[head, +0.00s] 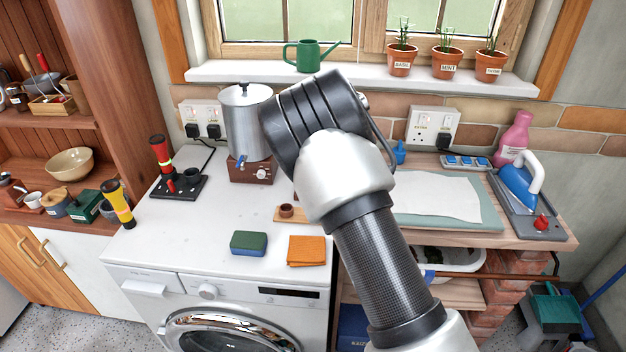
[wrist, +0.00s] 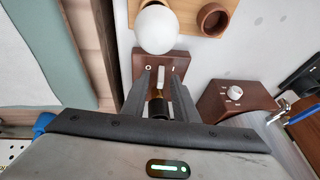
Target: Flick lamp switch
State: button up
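In the wrist view, a brown switch box (wrist: 139,66) marked O and I carries a small pale switch (wrist: 161,73). A round white bulb (wrist: 157,29) is beside it, by a wooden board. My gripper (wrist: 161,80) is open, its two dark fingers parted over the box on either side of the switch. I cannot tell whether a finger touches it. A dark cylindrical piece (wrist: 159,105) shows between the fingers; whether it is held is unclear. In the head view, my arm hides the gripper, bulb and switch; only the board's left end (head: 281,218) shows.
A brown cup (wrist: 213,20) stands on the board. A metal urn (head: 247,120) on a brown base with a dial (wrist: 236,92) is close by. A green sponge (head: 249,243) and orange cloth (head: 306,251) lie at the front.

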jog(key=p+v, duration=0.1)
jog(key=v, duration=1.6)
jog(key=shift+r, duration=0.25)
jog(key=s+d+r+y+p, duration=0.1)
jog(key=s+d+r+p, duration=0.1)
jog(key=s+d+r, duration=0.4)
jog(key=s+d+r+p, duration=0.3)
jog(key=s+d+r, duration=0.1)
jog(key=s+r, duration=0.4)
jog(key=s+d+r+h+p, duration=0.1)
jog(key=s+d+p, duration=0.1)
jog(key=s, duration=0.8)
jog(key=s+d+r+t+h+p, duration=0.1)
jog(key=s+d, duration=0.3)
jog(key=s, duration=0.7)
jog(key=shift+d+r+n+p, duration=0.4)
jog(key=shift+r+p, duration=0.15)
